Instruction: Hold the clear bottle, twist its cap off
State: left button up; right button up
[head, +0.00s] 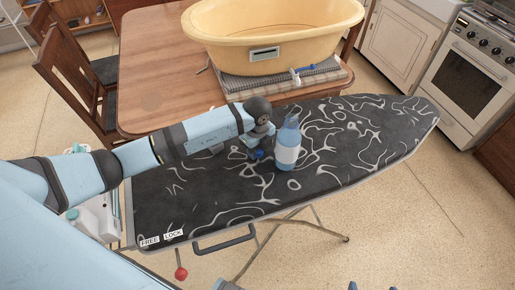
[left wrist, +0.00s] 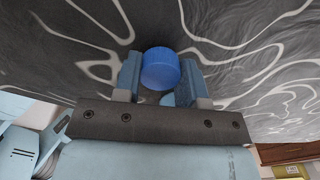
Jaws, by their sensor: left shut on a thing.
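The clear bottle (head: 287,150), bluish with a pale label band, stands upright on the dark patterned ironing board. Its narrow top looks uncovered. My left gripper (head: 259,149) is just left of the bottle, pointing down over the board. It is shut on the blue cap (head: 257,154), which shows below the fingers, apart from the bottle's top. In the left wrist view the round, ribbed blue cap (left wrist: 160,69) sits between the two fingertips (left wrist: 158,80). The bottle cannot be made out clearly there. Only small dark tips, perhaps of my right gripper, show at the head view's bottom edge.
The ironing board (head: 360,140) has free room right of the bottle. Behind it, a wooden table (head: 160,60) bears a yellow tub (head: 270,35) and a folded mat (head: 285,85). A wooden chair (head: 75,80) stands at left, an oven (head: 470,75) at right.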

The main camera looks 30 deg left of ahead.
pick_arm(q)
jog(key=shift+f, duration=0.3)
jog(key=o, duration=1)
jog(key=shift+r, duration=0.15)
notch_tip(320, 180, up, 12)
jog(key=shift+b, duration=0.4)
